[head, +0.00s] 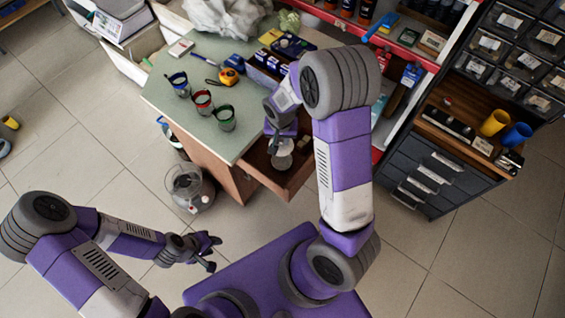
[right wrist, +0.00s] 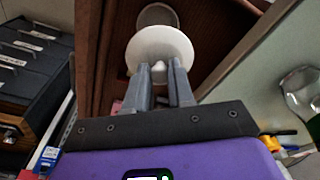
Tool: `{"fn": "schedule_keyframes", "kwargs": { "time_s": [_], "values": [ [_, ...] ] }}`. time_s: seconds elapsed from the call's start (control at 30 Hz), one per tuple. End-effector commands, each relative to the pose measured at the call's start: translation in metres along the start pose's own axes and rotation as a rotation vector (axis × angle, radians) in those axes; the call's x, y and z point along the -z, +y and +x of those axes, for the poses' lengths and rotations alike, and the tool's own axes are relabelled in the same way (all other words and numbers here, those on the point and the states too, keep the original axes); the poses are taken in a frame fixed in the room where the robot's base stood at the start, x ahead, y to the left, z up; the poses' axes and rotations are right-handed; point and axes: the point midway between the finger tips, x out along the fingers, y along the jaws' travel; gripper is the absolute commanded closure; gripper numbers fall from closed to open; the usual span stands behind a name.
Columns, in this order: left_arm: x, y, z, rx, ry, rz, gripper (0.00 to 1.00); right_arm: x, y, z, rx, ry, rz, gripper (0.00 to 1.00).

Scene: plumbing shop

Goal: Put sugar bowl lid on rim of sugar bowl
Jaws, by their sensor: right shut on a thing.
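The white sugar bowl lid (right wrist: 160,45) is a round disc with a small knob, and my right gripper (right wrist: 160,75) is shut on that knob. In the head view the lid (head: 284,147) shows just below my right gripper (head: 280,136). A round greyish vessel, seemingly the sugar bowl (head: 281,162), is in the open brown drawer, close to the lid. In the right wrist view its round top (right wrist: 157,14) shows beyond the lid, partly hidden by it. I cannot tell whether they touch. My left gripper (head: 212,254) is open and empty above the floor.
The open drawer (head: 262,167) has brown walls around the bowl. The green bench top (head: 210,140) holds several mugs, an orange tape measure (head: 229,77) and small boxes. A dark drawer cabinet (head: 425,165) stands to the right.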

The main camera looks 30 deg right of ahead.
Motion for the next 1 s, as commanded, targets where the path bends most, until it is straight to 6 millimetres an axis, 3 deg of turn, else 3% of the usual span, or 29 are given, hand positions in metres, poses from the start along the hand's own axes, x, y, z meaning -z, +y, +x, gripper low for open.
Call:
{"fn": "schedule_keyframes", "kwargs": {
  "time_s": [0.23,0.47,0.7,1.0],
  "values": [
    [0.001,-0.007,0.019,0.0,0.001,0.001,0.62,-0.005,0.002,0.048,-0.005,-0.001,0.013,1.0],
    [0.001,-0.009,0.025,0.0,0.001,0.001,0.62,-0.006,0.001,0.067,-0.002,0.001,0.014,1.0],
    [0.002,-0.013,0.037,0.0,0.001,0.001,0.62,-0.011,0.001,0.099,-0.003,0.0,0.011,1.0],
    [0.002,-0.013,0.037,0.0,0.0,0.001,0.62,-0.011,0.001,0.1,-0.001,0.002,0.012,1.0]
  ]
}}
